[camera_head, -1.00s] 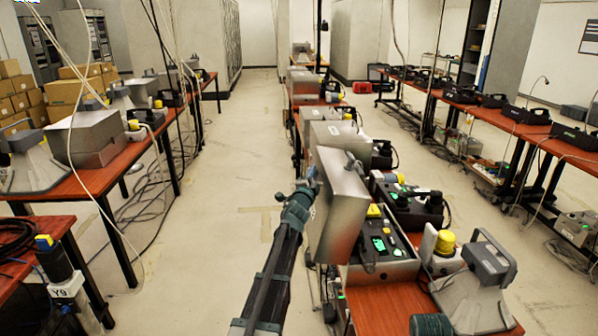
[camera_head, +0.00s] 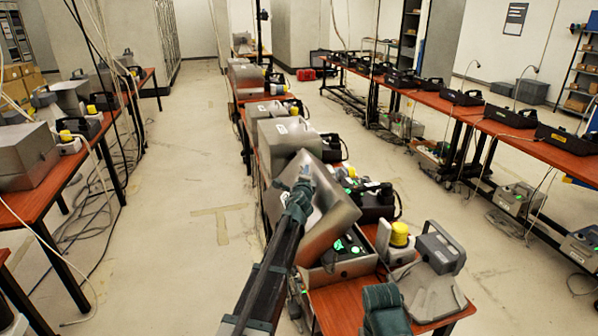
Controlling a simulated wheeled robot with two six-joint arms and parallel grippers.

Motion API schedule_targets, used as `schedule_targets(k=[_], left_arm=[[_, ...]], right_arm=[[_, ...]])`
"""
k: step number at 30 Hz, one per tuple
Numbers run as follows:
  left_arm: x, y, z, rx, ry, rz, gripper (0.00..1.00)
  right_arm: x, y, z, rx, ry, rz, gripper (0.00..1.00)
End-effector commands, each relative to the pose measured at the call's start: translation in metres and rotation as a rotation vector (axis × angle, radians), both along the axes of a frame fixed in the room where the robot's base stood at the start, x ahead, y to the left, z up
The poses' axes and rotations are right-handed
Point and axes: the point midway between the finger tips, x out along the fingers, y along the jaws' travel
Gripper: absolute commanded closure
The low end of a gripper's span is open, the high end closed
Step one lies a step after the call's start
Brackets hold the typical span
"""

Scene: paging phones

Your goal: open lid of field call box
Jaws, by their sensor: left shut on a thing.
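The field call box (camera_head: 352,262) sits open on the near end of the middle orange table. Its silver metal lid (camera_head: 328,220) is tilted up and leans to the left side, and green-lit parts show inside the box. My left gripper (camera_head: 303,180) is at the lid's upper part, shut on the lid; the exact contact is partly hidden by the gripper itself. My left arm reaches up from the bottom of the view. A teal part of my right arm (camera_head: 384,308) shows at the bottom; its fingers cannot be made out.
A yellow-topped device (camera_head: 399,234) and a grey handset unit (camera_head: 440,250) stand right of the box. More silver boxes (camera_head: 287,140) line the table behind it. Rows of tables stand left and right, with open floor aisles between. Thin cables hang from above.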

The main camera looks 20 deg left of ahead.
Motion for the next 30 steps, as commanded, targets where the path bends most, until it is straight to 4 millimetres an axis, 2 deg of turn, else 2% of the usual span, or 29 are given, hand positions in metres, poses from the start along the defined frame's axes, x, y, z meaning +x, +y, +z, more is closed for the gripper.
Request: schedule_targets(k=[11, 12, 16, 26, 30], left_arm=[[-0.003, -0.002, -0.001, 0.001, 0.004, 0.002, 1.00], [-0.003, -0.002, -0.001, 0.002, 0.004, 0.003, 0.77], [-0.002, -0.002, -0.001, 0.002, 0.003, 0.001, 0.54], [-0.002, -0.001, -0.001, 0.002, 0.003, 0.001, 0.54], [-0.015, -0.003, 0.001, 0.002, 0.002, 0.001, 0.54]], right_arm=[[0.000, 0.000, -0.001, 0.000, 0.000, 0.000, 0.44], [0.000, 0.000, -0.001, 0.000, 0.000, 0.000, 0.44], [0.000, 0.000, -0.001, 0.000, 0.000, 0.000, 0.44], [0.000, 0.000, 0.000, 0.000, 0.000, 0.000, 0.44], [0.000, 0.000, 0.001, 0.000, 0.000, 0.000, 0.44]])
